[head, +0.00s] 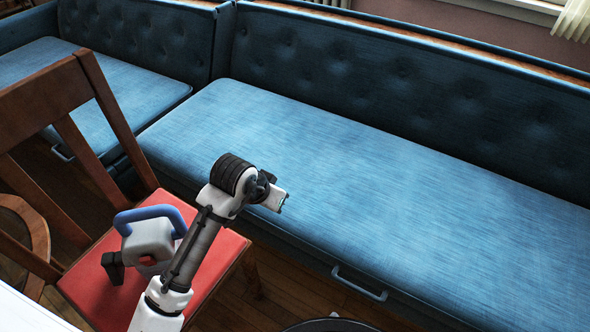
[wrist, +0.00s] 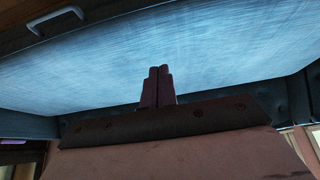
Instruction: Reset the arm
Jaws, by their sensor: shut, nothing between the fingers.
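My arm rises from the bottom of the head view, white and dark grey, with its end over the front edge of the blue bench seat (head: 330,165). My gripper (head: 282,203) is small there and points right. In the wrist view the two dark fingers of my gripper (wrist: 158,72) stand side by side, closed together with nothing between them. The blue seat (wrist: 215,60) fills the upper part of that view, apart from the fingers.
A wooden chair with a red seat (head: 92,285) stands left of my arm. A grey-white block with a blue loop shows over it; I cannot tell whether it is mine. A tufted backrest (head: 400,75) runs behind the bench. A drawer handle (head: 360,284) is on its front.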

